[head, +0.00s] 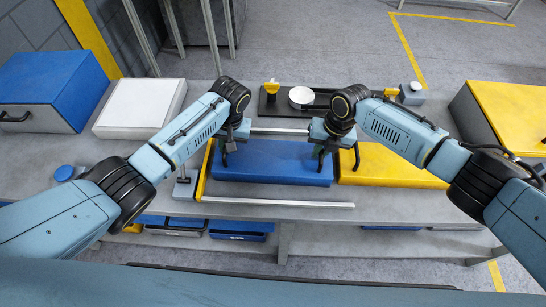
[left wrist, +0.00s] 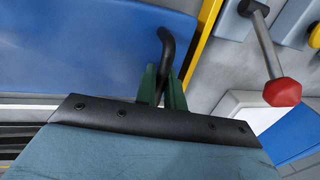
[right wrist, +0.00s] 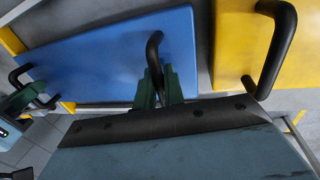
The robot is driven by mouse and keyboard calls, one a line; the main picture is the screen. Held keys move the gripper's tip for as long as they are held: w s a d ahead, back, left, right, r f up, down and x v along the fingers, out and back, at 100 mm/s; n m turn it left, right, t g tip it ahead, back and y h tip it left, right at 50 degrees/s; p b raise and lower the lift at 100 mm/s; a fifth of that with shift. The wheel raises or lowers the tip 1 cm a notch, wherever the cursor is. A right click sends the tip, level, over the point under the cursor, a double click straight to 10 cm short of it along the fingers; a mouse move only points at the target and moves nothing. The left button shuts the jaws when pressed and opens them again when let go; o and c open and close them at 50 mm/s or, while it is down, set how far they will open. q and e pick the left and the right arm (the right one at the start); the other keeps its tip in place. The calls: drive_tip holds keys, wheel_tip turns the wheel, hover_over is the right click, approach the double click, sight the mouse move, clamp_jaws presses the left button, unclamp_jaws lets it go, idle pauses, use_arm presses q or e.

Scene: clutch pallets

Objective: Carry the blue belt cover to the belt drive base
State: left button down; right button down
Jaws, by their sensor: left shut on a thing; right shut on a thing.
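The blue belt cover (head: 272,163) is a flat blue panel in the middle of the bench, with a black handle near each end. My left gripper (head: 227,152) is shut on its left handle; the left wrist view shows the green fingers around that handle (left wrist: 167,48). My right gripper (head: 325,150) is shut on the right handle (right wrist: 154,48). The cover looks level; I cannot tell whether it touches the surface below. A black plate with a white disc (head: 301,96) and a yellow part, apparently the belt drive base, lies behind it.
A yellow panel (head: 385,165) lies right beside the cover. Metal rails (head: 280,204) and a yellow strip (head: 204,172) frame the cover. A red-knobbed lever (left wrist: 282,92) stands left. A white box (head: 140,108), blue box (head: 52,88) and yellow box (head: 512,115) occupy the sides.

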use_arm(q)
drive_tip(key=shift+r, duration=0.2)
use_arm(e)
drive_tip(key=shift+r, duration=0.2)
